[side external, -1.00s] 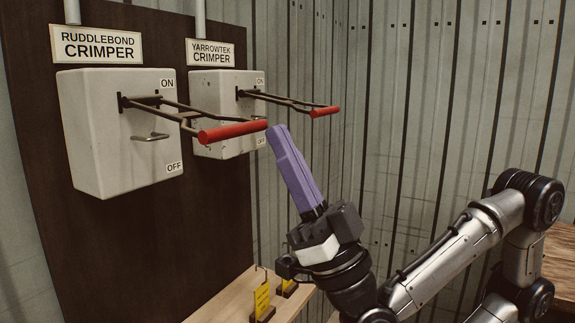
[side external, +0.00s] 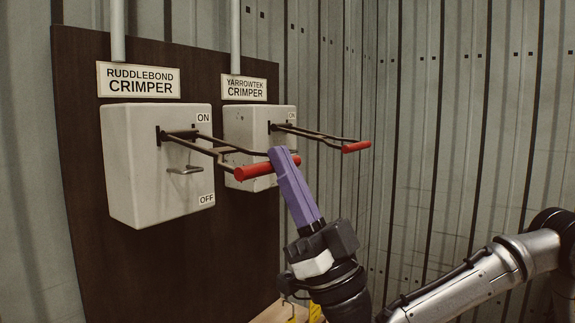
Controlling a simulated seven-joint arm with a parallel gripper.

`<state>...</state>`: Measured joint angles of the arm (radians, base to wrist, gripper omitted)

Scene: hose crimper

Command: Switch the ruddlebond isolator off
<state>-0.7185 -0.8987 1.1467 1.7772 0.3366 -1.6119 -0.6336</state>
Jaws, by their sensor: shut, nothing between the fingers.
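The ruddlebond isolator (side external: 140,165) is a pale box on a dark board, under a "RUDDLEBOND CRIMPER" sign (side external: 138,80). Its lever, two dark bars ending in a red grip (side external: 252,171), juts out toward the right from near the ON label (side external: 203,118). The OFF label (side external: 206,200) is lower on the box. My gripper (side external: 279,151) has purple fingers, shut and empty, pointing up. The fingers cross in front of the red grip near its right end, hiding part of it, with the tips slightly above it. I cannot tell whether they touch.
The yarrowtek isolator (side external: 238,133) hangs right beside it, its red-gripped lever (side external: 356,147) also jutting out near ON, to the right of my fingers. A small metal loop (side external: 186,170) sits on the ruddlebond box front. A wooden ledge (side external: 270,313) lies below.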

